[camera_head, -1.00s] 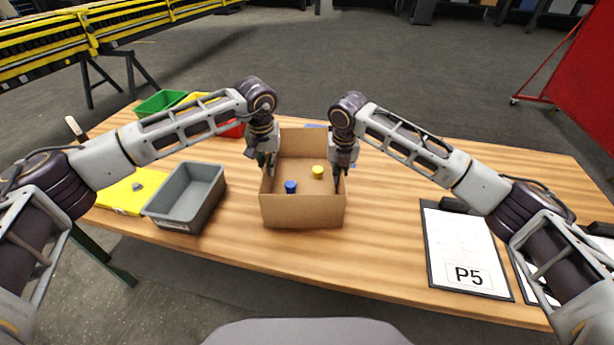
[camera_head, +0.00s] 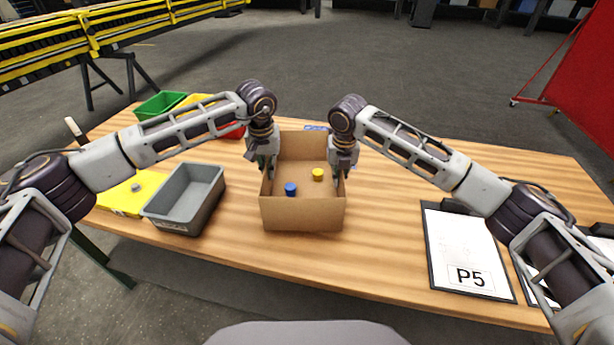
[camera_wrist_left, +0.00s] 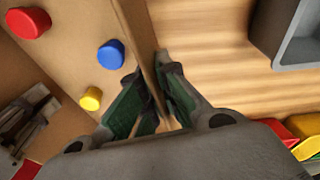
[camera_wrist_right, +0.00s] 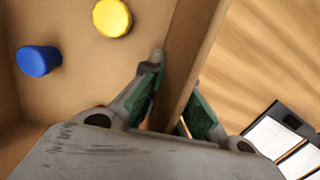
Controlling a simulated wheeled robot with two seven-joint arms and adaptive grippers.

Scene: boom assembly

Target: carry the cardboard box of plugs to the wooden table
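The open cardboard box (camera_head: 302,217) is over the middle of the wooden table (camera_head: 390,250); I cannot tell whether its base touches the wood. A blue plug (camera_head: 291,189) and a yellow plug (camera_head: 318,174) stand inside it. A red plug (camera_wrist_left: 29,22) shows in the left wrist view. My left gripper (camera_wrist_left: 150,65) straddles the box's left wall, one finger inside and one outside, closed on it. My right gripper (camera_wrist_right: 175,75) is closed the same way on the right wall.
A grey bin (camera_head: 186,199) stands left of the box, near a yellow sheet (camera_head: 125,190). Green (camera_head: 158,104) and red bins are behind. A clipboard marked P5 (camera_head: 468,250) lies to the right. Bare wood lies between box and clipboard.

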